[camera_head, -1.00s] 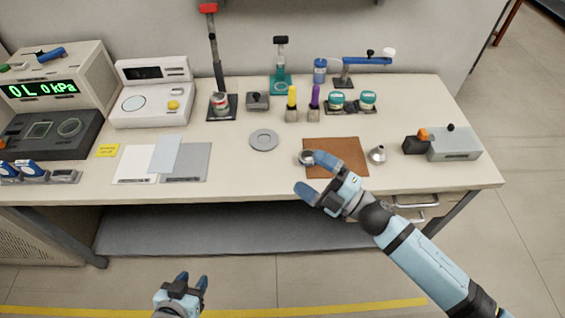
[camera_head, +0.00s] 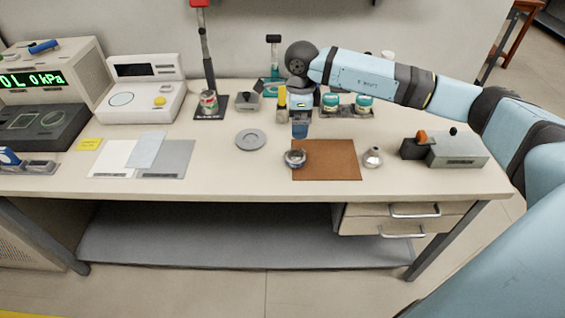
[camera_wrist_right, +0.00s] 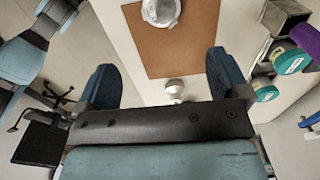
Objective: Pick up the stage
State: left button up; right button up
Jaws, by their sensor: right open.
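A small round silver metal piece with a ring-shaped top, which I take to be the stage (camera_head: 295,158), sits at the left edge of the brown mat (camera_head: 340,165). It also shows at the top of the right wrist view (camera_wrist_right: 160,12). My right gripper (camera_head: 300,132) points down just behind and above it, partly hidden by its own wrist. In the right wrist view its two blue fingers (camera_wrist_right: 162,62) are wide apart with nothing held. My left gripper is not in view.
A flat grey disc (camera_head: 250,139) lies left of the mat. Teal-lidded jars (camera_head: 363,104) and a yellow-topped holder (camera_head: 282,104) stand behind. A grey box (camera_head: 458,149) stands at the right. The table between disc and mat is clear.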

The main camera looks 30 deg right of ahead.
send_over(295, 155)
jog(key=f, duration=0.8)
jog(key=shift+s+d+f, duration=0.15)
jog(key=shift+s+d, duration=0.05)
jog(key=shift+s, duration=0.05)
jog(key=f, duration=0.5)
jog(key=shift+w+a+f, duration=0.1)
jog(key=shift+w, duration=0.15)
jog(key=shift+c, duration=0.4)
jog(key=c, duration=1)
